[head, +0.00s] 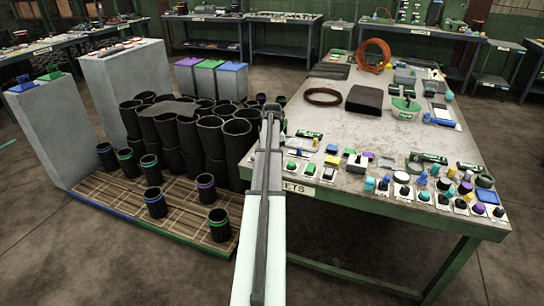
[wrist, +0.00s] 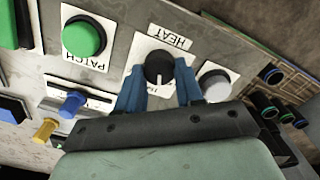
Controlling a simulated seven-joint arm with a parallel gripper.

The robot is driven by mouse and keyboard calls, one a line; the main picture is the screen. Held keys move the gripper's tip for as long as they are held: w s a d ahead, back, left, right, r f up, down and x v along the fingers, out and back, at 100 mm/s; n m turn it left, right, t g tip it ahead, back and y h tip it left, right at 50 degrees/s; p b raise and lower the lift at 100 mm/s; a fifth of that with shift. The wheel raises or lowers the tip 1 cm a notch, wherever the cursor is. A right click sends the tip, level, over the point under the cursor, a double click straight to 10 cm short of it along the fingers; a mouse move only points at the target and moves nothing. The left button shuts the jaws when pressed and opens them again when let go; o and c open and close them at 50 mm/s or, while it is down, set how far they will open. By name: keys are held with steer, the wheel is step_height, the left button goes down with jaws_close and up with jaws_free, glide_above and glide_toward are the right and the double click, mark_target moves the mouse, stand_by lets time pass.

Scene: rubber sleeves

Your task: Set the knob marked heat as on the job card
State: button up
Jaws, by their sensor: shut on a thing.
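The black knob (wrist: 157,64) sits on a white plate marked HEAT (wrist: 169,36), upside down in the wrist view. A pale mark shows on its face, but the scale under it is mostly covered and the setting is too small to read. My gripper (wrist: 160,78) has its two blue fingers on either side of the knob, shut on it. In the head view my arm hides the knob and the fingertips. I cannot tell which thing is the job card.
In the wrist view a green PATCH button (wrist: 83,38) lies left of the knob and a white round button (wrist: 215,85) lies close right. In the head view the workbench (head: 335,125) carries many controls. Black sleeves (head: 190,140) crowd the pallet left of my arm.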

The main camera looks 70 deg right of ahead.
steer(key=shift+m, duration=1.9)
steer(key=o, duration=1)
steer(key=shift+o, duration=0.2)
step_height(320, 180, up, 14)
steer(key=shift+f, duration=0.15)
